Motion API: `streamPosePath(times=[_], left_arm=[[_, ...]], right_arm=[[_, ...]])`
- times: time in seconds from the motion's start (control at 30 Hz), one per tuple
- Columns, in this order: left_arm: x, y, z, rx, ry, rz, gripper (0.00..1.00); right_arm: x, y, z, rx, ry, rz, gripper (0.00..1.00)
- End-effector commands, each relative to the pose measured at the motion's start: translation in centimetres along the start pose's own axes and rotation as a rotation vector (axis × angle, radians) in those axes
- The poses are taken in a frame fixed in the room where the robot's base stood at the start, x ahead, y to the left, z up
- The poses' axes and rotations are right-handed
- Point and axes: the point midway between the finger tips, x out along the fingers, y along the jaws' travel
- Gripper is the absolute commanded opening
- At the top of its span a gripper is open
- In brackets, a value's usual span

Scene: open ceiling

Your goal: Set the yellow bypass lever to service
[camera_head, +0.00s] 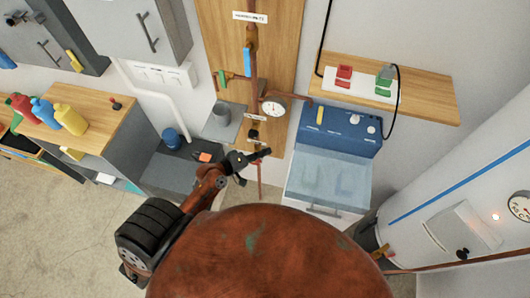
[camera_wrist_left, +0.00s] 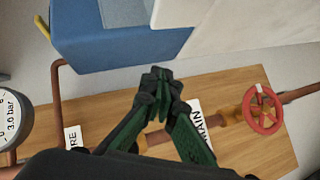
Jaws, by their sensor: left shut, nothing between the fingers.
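A yellow lever (camera_head: 320,115) stands on the left of the top panel of the blue unit (camera_head: 342,133) in the head view. A yellow part, likely the same lever, shows at the edge of the blue unit (camera_wrist_left: 120,38) in the left wrist view (camera_wrist_left: 42,27). My left gripper (camera_head: 265,153) is shut and empty, left of the blue unit and apart from the yellow lever. Its fingers (camera_wrist_left: 158,76) also show in the wrist view. My right gripper is out of view.
A round gauge (camera_head: 273,109) and pipes are on the wooden board left of the blue unit. A red handwheel (camera_wrist_left: 263,109) is on the pipe in the wrist view. A wooden shelf (camera_head: 428,104) juts out at upper right. A grey basin (camera_head: 180,165) lies left.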

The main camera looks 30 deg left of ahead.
Motion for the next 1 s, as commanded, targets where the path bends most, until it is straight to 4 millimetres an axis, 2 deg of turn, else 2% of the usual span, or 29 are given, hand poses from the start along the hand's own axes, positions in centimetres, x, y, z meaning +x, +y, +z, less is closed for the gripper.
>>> streamPosePath(times=[0.17, 0.27, 0.4, 0.5, 0.6, 0.7, 1.0], left_arm=[[-0.1, 0.6, -0.1, -0.008, 0.002, 0.009, 0.00], [-0.4, 3.6, -0.8, -0.060, 0.008, 0.063, 0.00], [-1.4, 10.1, -2.0, -0.181, 0.015, 0.189, 0.00], [-2.1, 13.8, -2.7, -0.252, 0.013, 0.264, 0.00], [-2.6, 15.7, -3.1, -0.294, 0.011, 0.309, 0.00], [-2.7, 16.2, -3.1, -0.309, 0.009, 0.324, 0.00], [-2.5, 16.1, -3.1, -0.308, 0.009, 0.322, 0.00]], right_arm=[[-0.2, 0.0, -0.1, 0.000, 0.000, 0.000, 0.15], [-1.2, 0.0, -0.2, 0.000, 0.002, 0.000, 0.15], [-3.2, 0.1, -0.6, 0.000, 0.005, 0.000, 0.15], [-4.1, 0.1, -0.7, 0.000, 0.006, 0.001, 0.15], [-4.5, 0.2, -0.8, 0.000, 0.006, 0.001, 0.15], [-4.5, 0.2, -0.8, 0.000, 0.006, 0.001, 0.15], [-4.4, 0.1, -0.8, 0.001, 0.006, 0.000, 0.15]])
